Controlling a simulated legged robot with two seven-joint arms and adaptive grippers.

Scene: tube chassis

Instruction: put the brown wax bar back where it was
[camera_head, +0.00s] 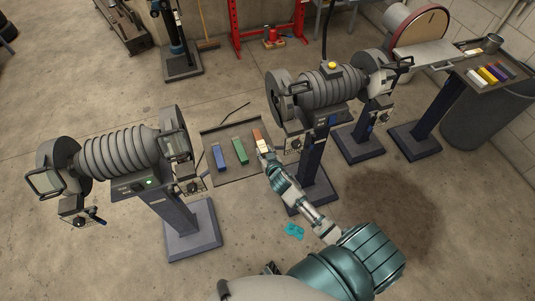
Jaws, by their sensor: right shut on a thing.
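The brown wax bar (257,134) is a small orange-brown block between the fingertips of my right gripper (262,146). The gripper is shut on it and partly hides its lower part. The bar appears over the right part of a dark flat tray (236,173) between two grinders. I cannot tell whether the bar touches the tray. A blue bar (219,159) and a green bar (240,151) lie on that tray, left of the brown one. My left gripper is not in view.
One grinder (120,157) stands left of the tray, another (322,88) right of it. A disc sander (415,30) stands at the back right. A second tray (507,78) at the right holds several coloured bars.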

